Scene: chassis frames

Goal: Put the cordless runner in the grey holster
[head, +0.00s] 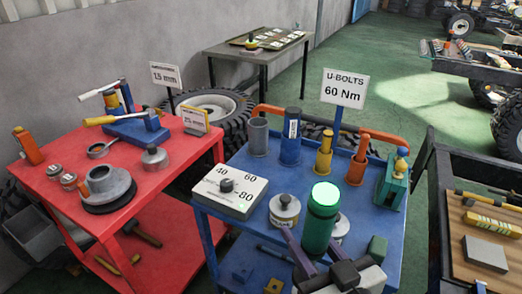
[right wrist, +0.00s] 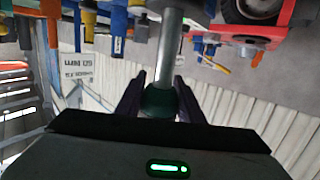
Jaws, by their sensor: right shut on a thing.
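The cordless runner (head: 321,213) appears to be the green cylinder with a brightly lit top, held upright over the near part of the blue cart. My right gripper (head: 314,250) is shut on it, with purple fingers either side of its lower body. In the right wrist view, the gripper (right wrist: 158,98) holds the runner's dark green part (right wrist: 160,102), and a grey shaft (right wrist: 170,45) runs out beyond the fingers. The grey holster (head: 257,137) is an upright grey cup at the cart's back left, apart from the runner. My left gripper is not in view.
Blue (head: 290,137), yellow (head: 323,153) and orange (head: 357,160) holders stand right of the grey one. A dial box (head: 229,191) and a metal tin (head: 284,211) lie nearer. A U-bolts sign (head: 345,88) rises behind. A red cart (head: 95,190) stands at left.

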